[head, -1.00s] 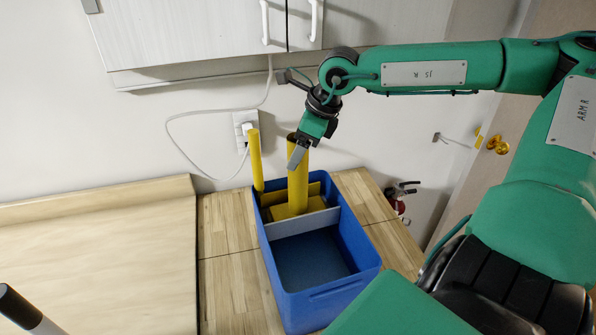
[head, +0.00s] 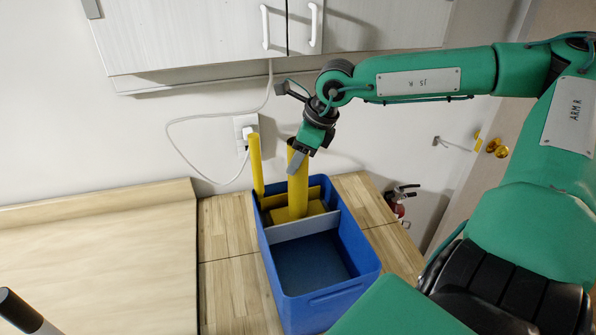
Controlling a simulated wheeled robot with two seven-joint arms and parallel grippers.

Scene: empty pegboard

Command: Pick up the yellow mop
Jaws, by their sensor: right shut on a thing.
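The yellow mop (head: 298,192) shows as a thick yellow upright post in the far compartment of the blue crate (head: 333,292), with flat yellow parts around its foot. A thinner yellow stick (head: 256,165) stands to its left, in the crate's far left corner; I cannot tell whether it belongs to the mop. My right gripper (head: 296,162) is at the upper part of the thick post, shut on it. The gripper hides part of the post's top. The post's foot is partly hidden by the crate's grey divider (head: 303,227). My left gripper is not in view.
The crate stands on a wooden surface (head: 228,290); its near compartment is empty. A raised pale board (head: 100,260) lies to the left. A white cupboard (head: 190,35) hangs above. A white cable and socket (head: 245,122) are on the wall behind. A fire extinguisher (head: 398,203) stands to the right.

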